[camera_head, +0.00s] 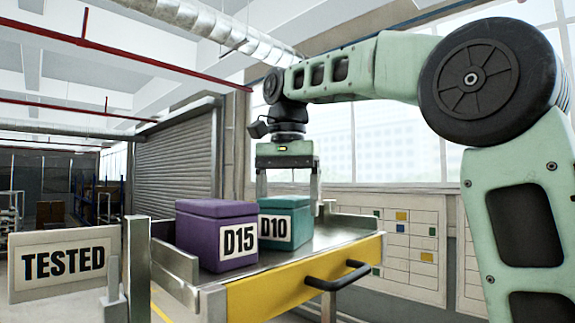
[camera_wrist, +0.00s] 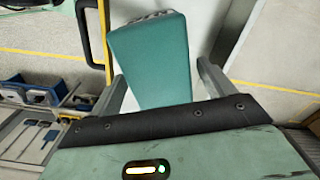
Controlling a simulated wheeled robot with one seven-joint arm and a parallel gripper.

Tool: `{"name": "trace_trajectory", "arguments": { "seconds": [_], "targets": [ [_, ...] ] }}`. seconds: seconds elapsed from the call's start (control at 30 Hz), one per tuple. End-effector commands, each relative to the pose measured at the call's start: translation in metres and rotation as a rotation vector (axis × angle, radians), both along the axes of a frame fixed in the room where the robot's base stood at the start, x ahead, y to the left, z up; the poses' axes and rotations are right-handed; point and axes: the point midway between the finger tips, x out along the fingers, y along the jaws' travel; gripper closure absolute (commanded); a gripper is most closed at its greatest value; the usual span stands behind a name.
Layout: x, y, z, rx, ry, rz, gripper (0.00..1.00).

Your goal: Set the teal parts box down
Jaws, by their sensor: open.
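The teal parts box (camera_head: 285,215), labelled D10, stands upright on the metal top of a cart (camera_head: 335,238), just behind and right of the purple box. My gripper (camera_head: 289,192) is above it, pointing down, with one finger on each side of the box's upper part. In the wrist view the teal box (camera_wrist: 152,60) lies between the two spread fingers of my gripper (camera_wrist: 160,80). Gaps show beside the fingers there. The jaws are open. The purple box hides the teal box's lower left part.
A purple box (camera_head: 212,236) labelled D15 stands close to the teal box, at the cart's left. The cart has a yellow front (camera_head: 265,298) and a black handle (camera_head: 338,276). A TESTED sign (camera_head: 63,262) stands at left. Bare metal top shows right of the boxes.

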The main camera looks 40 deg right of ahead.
Motion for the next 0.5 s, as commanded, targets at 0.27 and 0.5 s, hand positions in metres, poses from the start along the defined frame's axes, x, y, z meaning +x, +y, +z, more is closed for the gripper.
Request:
{"name": "trace_trajectory", "arguments": {
  "seconds": [0.27, 0.5],
  "targets": [
    [0.001, 0.0, 0.049, -0.001, -0.004, -0.002, 0.18],
    [0.0, 0.0, 0.088, 0.0, 0.0, 0.0, 0.18]
  ]
}}
